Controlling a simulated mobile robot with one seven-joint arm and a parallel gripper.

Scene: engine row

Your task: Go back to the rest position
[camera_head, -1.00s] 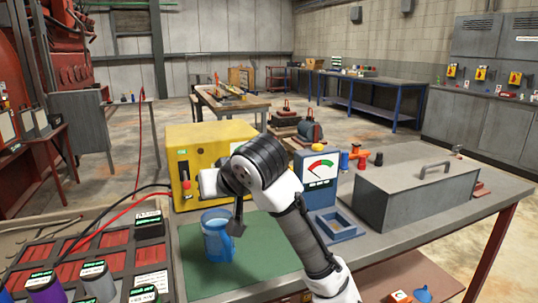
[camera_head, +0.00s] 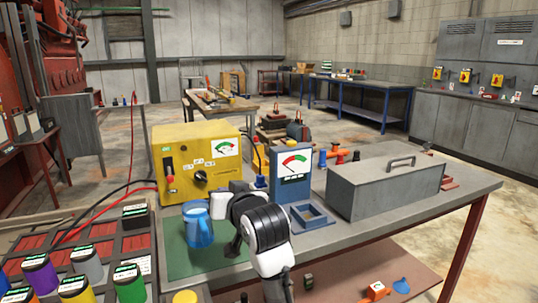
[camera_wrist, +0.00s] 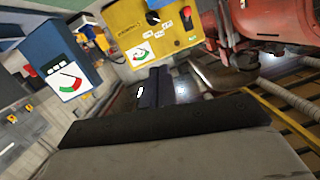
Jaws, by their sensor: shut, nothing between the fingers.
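My gripper (camera_head: 232,249) hangs low over the front of the workbench, right of the blue mug (camera_head: 198,226). It is shut and empty. In the wrist view its dark fingers (camera_wrist: 163,84) lie together. The mug stands upright on the green mat (camera_head: 178,258). My arm's white and black links cover part of the bench front and the mat's right side.
A yellow power unit (camera_head: 195,160), a blue gauge box (camera_head: 291,175), a blue square tray (camera_head: 313,216) and a grey toolbox (camera_head: 385,187) stand on the bench. A rack of coloured cylinders (camera_head: 40,275) is at the left. Floor behind the bench is partly open.

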